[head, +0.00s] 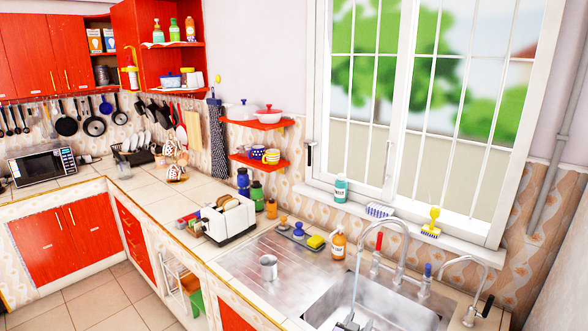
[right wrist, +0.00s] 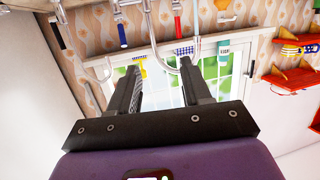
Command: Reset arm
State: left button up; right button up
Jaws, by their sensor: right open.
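My right gripper (right wrist: 162,64) is open and empty in the right wrist view. Its two dark fingers stand apart with nothing between them, and the window and taps show upside down beyond. In the head view, only the tips of the right gripper (head: 354,325) show at the bottom edge, in front of the sink. My left gripper is in neither view. A dark pan (head: 94,125) and several other pans and utensils hang on the far left wall, away from the gripper.
The metal sink (head: 400,305) has a curved tap (head: 383,232) rising above it. A metal cup (head: 268,267) stands on the drainboard. A toaster (head: 229,218), bottles and a sponge (head: 315,242) stand behind and left. A microwave (head: 41,166) stands far left. Floor is free at lower left.

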jog(key=s+a+f+n+g+y, duration=0.2)
jog(key=s+f+g+y, duration=0.15)
jog(key=s+f, duration=0.55)
jog(key=s+a+f+n+g+y, duration=0.1)
jog(key=s+a+f+g+y, duration=0.35)
jog(key=f, duration=0.75)
jog(key=s+a+f+g+y, duration=0.1)
jog(key=s+f+g+y, duration=0.1)
jog(key=s, duration=0.9)
jog(key=s+a+f+g+y, duration=0.1)
jog(key=s+f+g+y, duration=0.15)
jog(key=s, duration=0.75)
pick_arm(q)
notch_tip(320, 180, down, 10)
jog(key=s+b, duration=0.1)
jog(key=b, duration=0.9)
pick_arm(e)
notch_tip(320, 180, down, 10)
jog(key=s, duration=0.2)
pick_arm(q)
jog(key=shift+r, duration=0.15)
pick_arm(e)
jog(key=shift+a, duration=0.1)
